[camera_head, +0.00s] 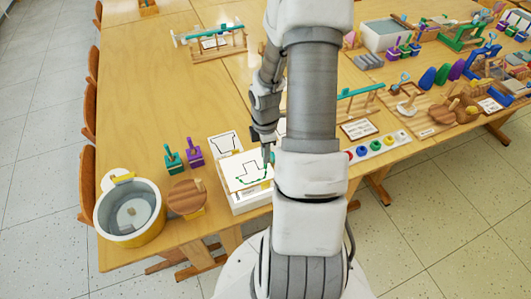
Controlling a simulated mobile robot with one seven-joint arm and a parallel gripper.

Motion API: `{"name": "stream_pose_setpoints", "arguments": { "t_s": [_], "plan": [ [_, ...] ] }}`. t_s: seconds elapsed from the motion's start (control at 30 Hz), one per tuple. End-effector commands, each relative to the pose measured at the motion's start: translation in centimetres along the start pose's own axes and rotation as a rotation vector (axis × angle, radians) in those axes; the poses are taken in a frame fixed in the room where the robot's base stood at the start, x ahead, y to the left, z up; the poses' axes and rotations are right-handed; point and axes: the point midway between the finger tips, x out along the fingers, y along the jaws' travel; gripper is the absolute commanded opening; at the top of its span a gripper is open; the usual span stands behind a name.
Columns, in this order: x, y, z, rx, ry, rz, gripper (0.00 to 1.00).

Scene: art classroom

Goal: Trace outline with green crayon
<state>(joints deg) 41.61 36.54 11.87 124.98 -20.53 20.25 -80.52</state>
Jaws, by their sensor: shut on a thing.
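My gripper (266,148) is over the right part of a white sheet (230,166) and is shut on a slim green crayon (272,157), which shows only in part beside my arm. The sheet lies on a white box-like stand near the table's front edge. It bears a thin black outline (247,166) with green marks (243,180) along its lower side. The crayon's tip is too small to tell whether it touches the sheet. My arm hides what lies just right of the sheet.
A white card with a dark drawn shape (224,145) lies behind the sheet. Round colored pots (375,146) are right.

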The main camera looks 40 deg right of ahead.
Motion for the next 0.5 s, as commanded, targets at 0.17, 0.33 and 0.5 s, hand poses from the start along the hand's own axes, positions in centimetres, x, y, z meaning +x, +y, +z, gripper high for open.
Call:
{"name": "stream_pose_setpoints", "arguments": {
  "t_s": [0.17, 0.33, 0.5],
  "plan": [
    [-0.08, -0.09, -0.46, -0.003, 0.000, 0.000, 0.00],
    [-0.10, -0.13, -0.66, -0.002, 0.000, 0.000, 0.00],
    [-0.10, -0.13, -0.64, -0.001, 0.000, 0.000, 0.00]
  ]
}}
